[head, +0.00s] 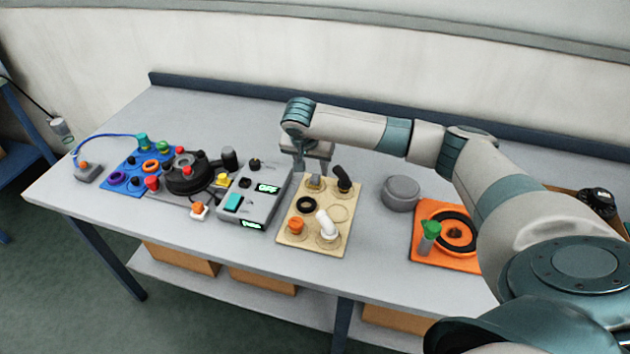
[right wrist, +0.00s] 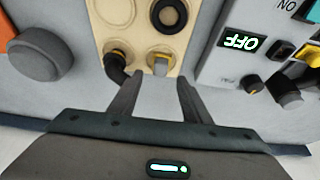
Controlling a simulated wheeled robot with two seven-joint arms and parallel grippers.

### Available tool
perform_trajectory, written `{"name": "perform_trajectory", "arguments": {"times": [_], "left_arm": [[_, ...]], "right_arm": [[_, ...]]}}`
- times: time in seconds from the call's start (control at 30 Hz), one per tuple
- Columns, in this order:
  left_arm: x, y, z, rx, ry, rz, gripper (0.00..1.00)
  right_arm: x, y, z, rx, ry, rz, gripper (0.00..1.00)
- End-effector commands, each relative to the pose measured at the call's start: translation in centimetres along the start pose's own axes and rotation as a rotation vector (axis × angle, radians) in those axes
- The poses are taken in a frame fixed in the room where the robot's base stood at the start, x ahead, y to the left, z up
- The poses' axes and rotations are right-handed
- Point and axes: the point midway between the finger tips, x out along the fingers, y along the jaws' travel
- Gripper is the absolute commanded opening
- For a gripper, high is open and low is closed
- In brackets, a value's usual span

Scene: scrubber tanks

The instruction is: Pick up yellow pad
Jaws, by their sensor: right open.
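A small grey piece with yellow at its base (head: 315,183) sits on the beige board (head: 289,238), near its back edge; it is the yellow-marked piece closest to my right gripper. In the right wrist view this piece (right wrist: 159,63) lies just beyond and between the fingertips. My right gripper (head: 303,166) hangs just behind and above it, fingers pointing down. In the right wrist view the gripper (right wrist: 160,82) is open with nothing between its fingers. Another yellow piece (head: 222,180) stands by the dark round unit. My left gripper is not in view.
A black elbow (head: 343,178) stands close beside the grey-yellow piece. A black ring (head: 306,204), white elbow (head: 326,224) and orange knob (head: 296,226) share the board. A grey control box (head: 262,205) is left; a grey round lid (head: 400,192) is right, with clear table around it.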

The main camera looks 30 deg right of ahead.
Motion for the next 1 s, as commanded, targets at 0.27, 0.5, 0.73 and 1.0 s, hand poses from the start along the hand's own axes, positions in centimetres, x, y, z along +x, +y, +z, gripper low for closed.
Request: {"name": "perform_trajectory", "arguments": {"times": [0.27,0.5,0.73,1.0], "left_arm": [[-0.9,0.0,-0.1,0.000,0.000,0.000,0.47],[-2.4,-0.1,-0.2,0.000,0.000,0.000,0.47],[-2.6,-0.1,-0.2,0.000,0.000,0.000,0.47],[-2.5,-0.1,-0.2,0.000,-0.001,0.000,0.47]], "right_arm": [[0.8,0.0,-0.1,0.000,-0.001,0.001,0.44],[3.7,-0.1,-0.1,0.000,0.000,0.003,0.44],[5.2,-0.1,0.0,0.000,0.001,0.000,0.44],[5.2,-0.1,0.0,0.000,0.000,0.000,0.44]]}}
